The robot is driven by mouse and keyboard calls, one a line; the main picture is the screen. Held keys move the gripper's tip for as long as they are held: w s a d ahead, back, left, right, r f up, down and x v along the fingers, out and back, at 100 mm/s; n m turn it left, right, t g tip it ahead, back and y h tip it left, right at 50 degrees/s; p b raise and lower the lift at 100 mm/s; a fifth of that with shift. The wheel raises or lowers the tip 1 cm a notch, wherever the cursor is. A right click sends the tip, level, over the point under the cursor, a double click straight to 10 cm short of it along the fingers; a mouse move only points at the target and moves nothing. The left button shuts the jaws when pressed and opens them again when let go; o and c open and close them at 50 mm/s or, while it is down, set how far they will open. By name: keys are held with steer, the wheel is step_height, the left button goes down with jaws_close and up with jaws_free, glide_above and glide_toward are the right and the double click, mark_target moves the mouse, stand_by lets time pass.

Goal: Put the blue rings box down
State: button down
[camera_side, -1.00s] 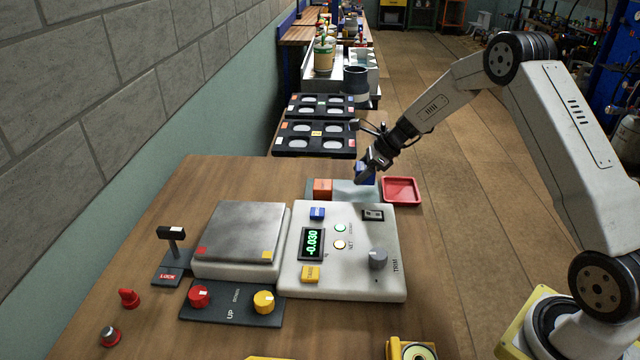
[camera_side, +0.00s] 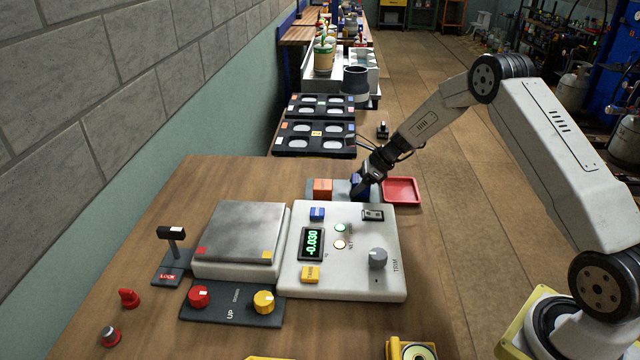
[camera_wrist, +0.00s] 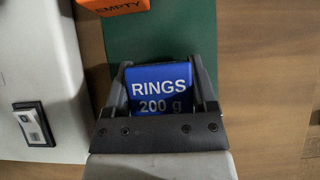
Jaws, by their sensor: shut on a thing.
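The blue rings box (camera_wrist: 160,86), marked "RINGS 200 g", sits between the two fingers of my gripper (camera_wrist: 160,105) in the wrist view. The fingers are shut on its sides. In the side view my gripper (camera_side: 362,184) is low over the grey-green mat (camera_side: 342,189) behind the scale console, and only a bit of the blue box (camera_side: 355,180) shows past it. The box is over the mat; whether its base touches the mat is hidden.
An orange box (camera_side: 322,187) marked "EMPTY" stands on the mat to the left. A red tray (camera_side: 402,191) lies to the right. The white console (camera_side: 345,270) with its knobs and display is close in front, beside the steel scale pan (camera_side: 240,230).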

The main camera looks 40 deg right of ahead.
jaws_free()
steer(key=shift+f, duration=0.1)
steer(key=shift+s+d+r, duration=0.1)
steer(key=shift+d+r, duration=0.1)
steer(key=shift+r, duration=0.25)
steer(key=v, duration=1.1)
steer(key=shift+s+r, duration=0.1)
steer(key=shift+s, duration=0.05)
